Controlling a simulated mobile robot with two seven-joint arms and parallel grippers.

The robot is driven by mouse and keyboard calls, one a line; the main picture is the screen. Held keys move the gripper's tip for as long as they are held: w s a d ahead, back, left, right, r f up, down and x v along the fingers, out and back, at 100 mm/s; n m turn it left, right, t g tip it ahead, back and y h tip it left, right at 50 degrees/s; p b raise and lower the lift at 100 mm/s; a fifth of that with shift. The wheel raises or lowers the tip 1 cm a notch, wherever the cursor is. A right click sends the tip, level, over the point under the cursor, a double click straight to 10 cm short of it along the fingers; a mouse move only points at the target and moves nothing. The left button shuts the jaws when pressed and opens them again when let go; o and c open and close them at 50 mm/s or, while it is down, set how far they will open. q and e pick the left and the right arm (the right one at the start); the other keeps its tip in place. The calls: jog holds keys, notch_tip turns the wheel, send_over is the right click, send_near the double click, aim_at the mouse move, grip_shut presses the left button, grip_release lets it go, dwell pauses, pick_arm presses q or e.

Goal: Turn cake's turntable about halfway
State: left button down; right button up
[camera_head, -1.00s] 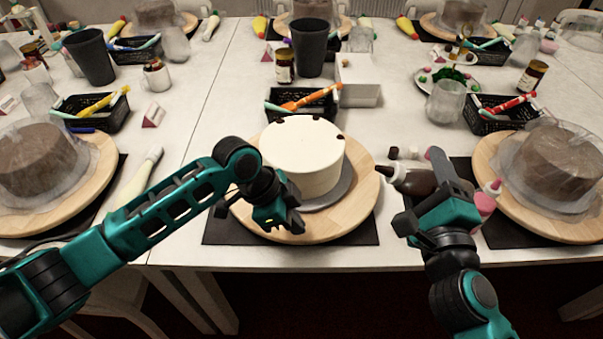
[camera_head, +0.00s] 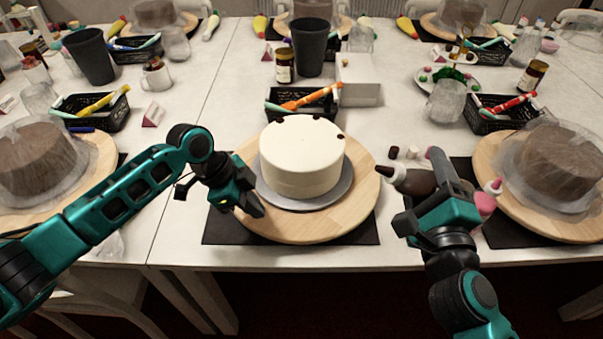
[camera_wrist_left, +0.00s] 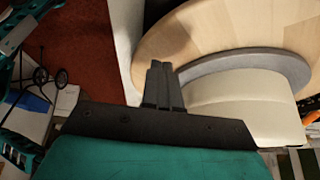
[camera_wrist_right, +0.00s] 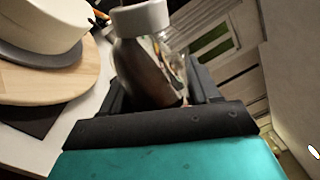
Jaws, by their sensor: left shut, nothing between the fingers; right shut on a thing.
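The white cake (camera_head: 301,158) has a few dark dots on its top edge and stands on a grey board (camera_head: 310,203). The board lies on the round wooden turntable (camera_head: 362,205), which sits on a black mat. They also show in the left wrist view, as the wooden disc (camera_wrist_left: 215,35) and the cake (camera_wrist_left: 240,105). My left gripper (camera_head: 254,208) is shut and empty at the turntable's left front rim. I cannot tell whether it touches the wood. My right gripper (camera_head: 432,172) is shut on a dark brown bottle (camera_wrist_right: 140,72) with a white cap, right of the turntable.
A pink bottle (camera_head: 484,205) stands beside my right gripper. Wrapped brown cakes on turntables flank the place at left (camera_head: 40,160) and right (camera_head: 560,165). Behind the cake are a black basket (camera_head: 290,104), a dark cup (camera_head: 310,48) and a white box (camera_head: 360,92).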

aim_at(272, 227)
pick_arm(q)
jog(key=shift+f+b, duration=0.7)
jog(key=shift+f, duration=0.6)
pick_arm(e)
jog(key=shift+f, duration=0.7)
pick_arm(q)
jog(key=shift+s+d+p, duration=0.25)
jog(key=shift+d+p, duration=0.1)
jog(key=shift+p, duration=0.05)
pick_arm(e)
jog(key=shift+r, duration=0.4)
pick_arm(q)
jog(key=shift+s+d, duration=0.1)
jog(key=shift+d, duration=0.1)
pick_arm(e)
jog(key=shift+r, duration=0.1)
pick_arm(q)
jog(key=shift+s+d+p, duration=0.2)
jog(key=shift+d+p, duration=0.1)
jog(key=shift+p, duration=0.05)
pick_arm(e)
jog(key=shift+r, duration=0.25)
pick_arm(q)
jog(key=shift+w+r, duration=0.1)
jog(key=shift+r, duration=1.25)
pick_arm(e)
jog(key=shift+r, duration=0.15)
